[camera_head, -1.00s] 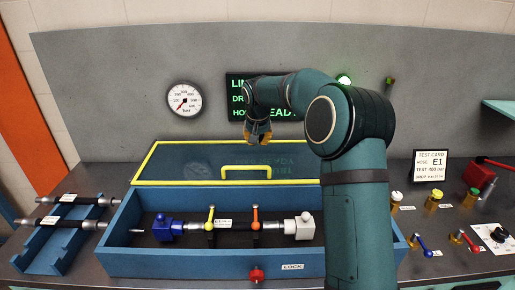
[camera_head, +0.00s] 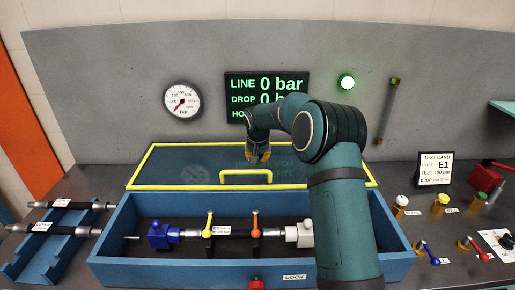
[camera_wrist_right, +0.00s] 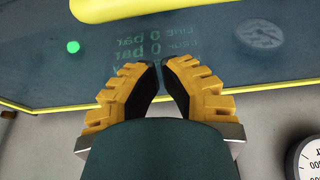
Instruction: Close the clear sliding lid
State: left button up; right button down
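The clear lid (camera_head: 190,165) has a yellow frame and lies behind the blue box's open interior, leaving the hose inside uncovered. Its yellow handle (camera_head: 246,173) is near the front edge; a yellow bar, likely this handle, crosses the top of the right wrist view (camera_wrist_right: 130,8). My right gripper (camera_head: 258,154) hangs just above and behind the handle, apart from it. In the right wrist view its fingers (camera_wrist_right: 161,68) are empty, with a narrow gap between the tips. The blue box (camera_head: 190,272) holds a hose with blue and white end blocks. My left gripper is out of view.
A lock label (camera_head: 295,277) and red knob (camera_head: 257,284) are on the box front. A hose rack (camera_head: 50,262) stands left. Valves and a test card (camera_head: 436,168) stand right. The back panel carries a gauge (camera_head: 182,100) and screen (camera_head: 240,88).

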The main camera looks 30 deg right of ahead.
jog(key=shift+s+a+r, duration=0.1)
jog(key=shift+s+a, duration=0.3)
jog(key=shift+s, duration=0.2)
jog(key=shift+s+a, duration=0.4)
jog(key=shift+s, duration=0.2)
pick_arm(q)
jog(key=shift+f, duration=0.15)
pick_arm(e)
jog(key=shift+s+a, duration=0.15)
jog(key=shift+s, duration=0.05)
